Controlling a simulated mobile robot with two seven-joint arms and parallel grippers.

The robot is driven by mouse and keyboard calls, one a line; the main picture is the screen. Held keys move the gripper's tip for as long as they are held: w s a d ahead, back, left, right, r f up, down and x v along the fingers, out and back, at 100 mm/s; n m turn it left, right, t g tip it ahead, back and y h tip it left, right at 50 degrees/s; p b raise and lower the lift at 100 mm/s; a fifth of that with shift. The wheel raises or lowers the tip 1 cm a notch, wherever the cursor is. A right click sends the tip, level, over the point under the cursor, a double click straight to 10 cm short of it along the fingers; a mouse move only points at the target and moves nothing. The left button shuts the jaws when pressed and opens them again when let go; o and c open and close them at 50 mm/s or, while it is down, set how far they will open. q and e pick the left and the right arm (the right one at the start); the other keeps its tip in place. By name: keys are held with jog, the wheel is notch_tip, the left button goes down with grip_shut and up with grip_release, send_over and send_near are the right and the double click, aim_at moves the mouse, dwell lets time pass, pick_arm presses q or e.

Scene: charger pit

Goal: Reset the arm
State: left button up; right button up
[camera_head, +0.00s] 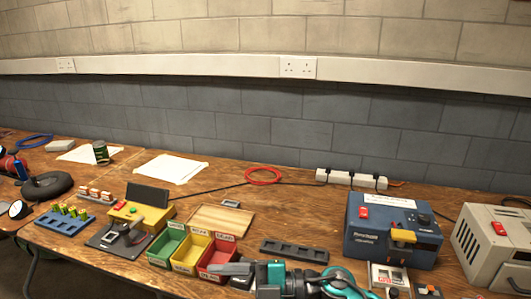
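My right arm, teal and black, comes in at the bottom edge, right of centre. Its gripper (236,275) points left, just in front of the red bin (216,258). The fingers are small and dark here, and I cannot tell whether they are open or shut. No object shows clearly between them. My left gripper is not in view.
The wooden bench holds green (166,246) and yellow (191,252) bins, a dark slotted tray (294,250), a blue charger box (390,232), a beige box (490,245) and a yellow tester (140,215). Bench around the red ring (263,176) is mostly clear.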

jog(key=w+d+f+m+t+h, duration=0.1)
jog(key=d+f+m+t+h, duration=0.25)
jog(key=d+m+t, duration=0.55)
jog(key=d+f+m+t+h, duration=0.3)
jog(key=d+m+t+h, duration=0.15)
jog(key=m+t, duration=0.4)
jog(key=s+d+f+m+g+h, duration=0.7)
jog(key=s+d+f+m, duration=0.1)
jog(key=s+d+f, duration=0.3)
notch_tip(320, 180, down, 3)
jog(key=shift+s+r+h, duration=0.15)
jog(key=shift+s+h, duration=0.15)
jog(key=shift+s, duration=0.4)
